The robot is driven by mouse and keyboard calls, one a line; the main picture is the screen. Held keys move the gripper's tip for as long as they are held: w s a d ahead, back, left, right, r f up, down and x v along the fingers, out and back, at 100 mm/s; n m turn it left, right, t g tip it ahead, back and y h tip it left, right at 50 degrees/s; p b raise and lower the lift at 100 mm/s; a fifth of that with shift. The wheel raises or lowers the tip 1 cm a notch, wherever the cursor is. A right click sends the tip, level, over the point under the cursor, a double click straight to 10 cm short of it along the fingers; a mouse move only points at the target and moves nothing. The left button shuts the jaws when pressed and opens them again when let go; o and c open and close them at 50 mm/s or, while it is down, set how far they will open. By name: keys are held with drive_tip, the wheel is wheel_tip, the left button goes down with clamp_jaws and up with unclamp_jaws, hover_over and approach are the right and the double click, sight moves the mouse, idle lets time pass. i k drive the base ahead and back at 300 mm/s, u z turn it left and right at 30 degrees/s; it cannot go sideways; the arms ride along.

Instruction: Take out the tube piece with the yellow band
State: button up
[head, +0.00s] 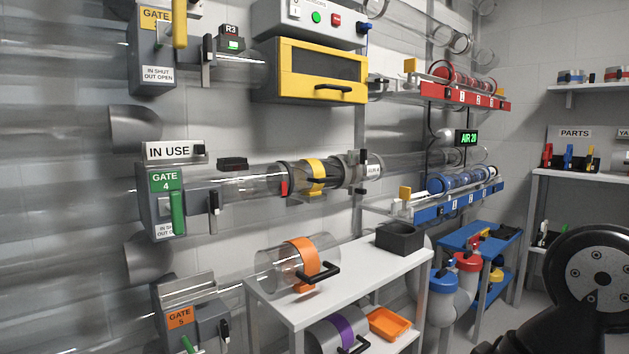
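The tube piece with the yellow band (315,177) sits in the clear tube line marked "IN USE", right of gate 4 (166,205). The gate 4 box has a green lever (178,212) hanging down. Part of my black arm fills the lower right corner; my gripper cannot be made out in this view.
A white table (345,285) below holds an orange-banded tube piece (302,262) and a black bin (399,238). A purple-banded piece (340,333) and orange tray (390,322) lie on its lower shelf. Blue (455,205) and red (470,95) racks stand right. Open space lies before the table.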

sight(312, 176)
drive_tip(key=z, duration=0.6)
drive_tip(key=i, duration=1.25)
drive_tip(key=u, duration=0.25)
